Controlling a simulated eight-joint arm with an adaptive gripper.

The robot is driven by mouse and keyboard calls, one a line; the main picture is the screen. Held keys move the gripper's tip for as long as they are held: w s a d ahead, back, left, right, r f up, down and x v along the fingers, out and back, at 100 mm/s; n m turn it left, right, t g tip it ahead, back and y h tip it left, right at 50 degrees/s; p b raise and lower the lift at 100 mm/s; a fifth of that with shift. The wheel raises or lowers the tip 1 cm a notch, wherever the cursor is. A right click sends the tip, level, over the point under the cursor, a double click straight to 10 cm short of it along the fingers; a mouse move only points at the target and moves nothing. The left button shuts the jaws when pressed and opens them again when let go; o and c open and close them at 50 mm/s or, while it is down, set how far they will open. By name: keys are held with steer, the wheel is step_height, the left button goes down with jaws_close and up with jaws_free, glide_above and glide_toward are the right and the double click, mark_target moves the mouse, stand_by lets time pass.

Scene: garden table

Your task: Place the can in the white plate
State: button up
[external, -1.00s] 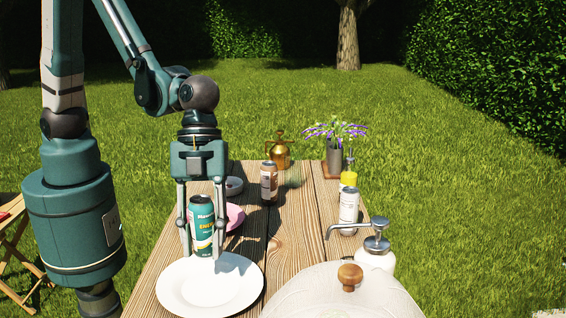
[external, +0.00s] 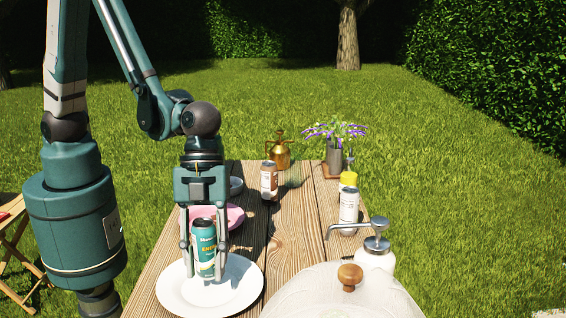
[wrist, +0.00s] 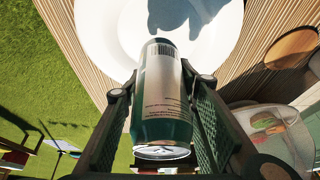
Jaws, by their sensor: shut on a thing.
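The teal can (external: 204,247) stands upright between the two fingers of my gripper (external: 204,262), which is shut on it. The can is over the white plate (external: 235,297) on the near left of the table; whether its base touches the plate, I cannot tell. In the wrist view the can (wrist: 164,95) sits between the finger pads of my gripper (wrist: 162,100), with the white plate (wrist: 100,35) beyond it and a gripper shadow on the plate.
A pink bowl (external: 234,214) lies just behind the can. A brown can (external: 269,181), a white can (external: 348,208), a pump bottle (external: 374,256) and a glass dome (external: 330,295) with a wooden knob stand to the right. The table's middle (external: 288,235) is clear.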

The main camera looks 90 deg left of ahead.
mark_target(211, 272)
steer(key=shift+f+b, duration=0.3)
steer(key=shift+f, duration=1.4)
steer(key=shift+f, duration=0.15)
steer(key=o, duration=1.1)
steer(key=shift+p+v, duration=1.05)
steer(key=shift+v, duration=5.05)
steer(key=shift+d, duration=0.15)
